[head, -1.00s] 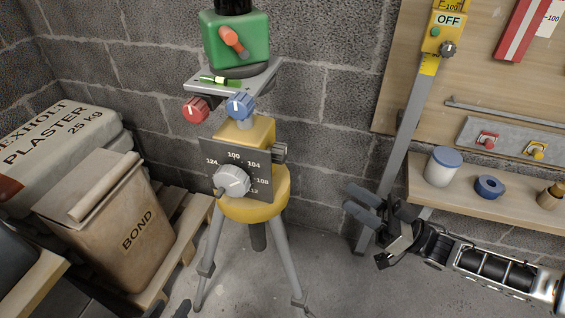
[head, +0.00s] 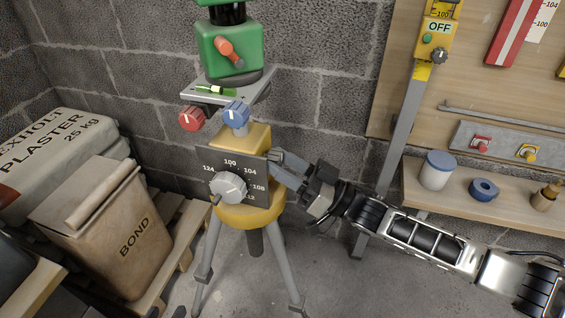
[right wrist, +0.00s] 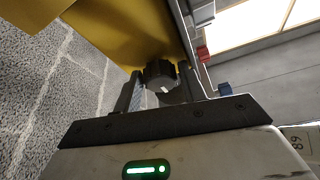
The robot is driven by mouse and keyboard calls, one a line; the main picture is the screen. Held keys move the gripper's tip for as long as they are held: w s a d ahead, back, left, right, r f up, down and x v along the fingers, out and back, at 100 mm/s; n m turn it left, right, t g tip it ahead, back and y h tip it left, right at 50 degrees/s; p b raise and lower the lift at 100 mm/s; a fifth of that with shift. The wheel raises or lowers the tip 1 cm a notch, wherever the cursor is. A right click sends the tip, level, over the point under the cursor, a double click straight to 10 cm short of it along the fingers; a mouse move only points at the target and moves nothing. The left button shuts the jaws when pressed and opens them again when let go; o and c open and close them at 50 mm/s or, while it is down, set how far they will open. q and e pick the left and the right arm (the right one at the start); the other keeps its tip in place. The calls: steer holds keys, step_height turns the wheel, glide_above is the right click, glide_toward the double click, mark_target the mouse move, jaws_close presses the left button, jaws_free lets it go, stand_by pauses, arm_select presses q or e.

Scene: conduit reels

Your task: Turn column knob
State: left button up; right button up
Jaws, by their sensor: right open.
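The yellow tripod column (head: 248,142) carries a dark scale plate (head: 245,165) with a grey knob (head: 228,187) on its front. A dark ribbed knob on the column's right side is hidden behind my right gripper (head: 284,167) in the head view. In the right wrist view this dark side knob (right wrist: 160,73), with a white mark, sits between the two fingers of my right gripper (right wrist: 159,88). The fingers are open; I cannot tell whether either touches the knob. A small dark shape at the head view's bottom edge may be my left gripper (head: 180,312); its fingers cannot be made out.
A red knob (head: 191,119) and a blue knob (head: 236,114) sit above the column, under the green instrument (head: 228,50). Bags (head: 110,225) on a pallet stand left. A shelf (head: 480,205) with a jar (head: 437,171) and a grey post (head: 402,130) stand right.

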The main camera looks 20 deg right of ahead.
steer(key=c, duration=0.7)
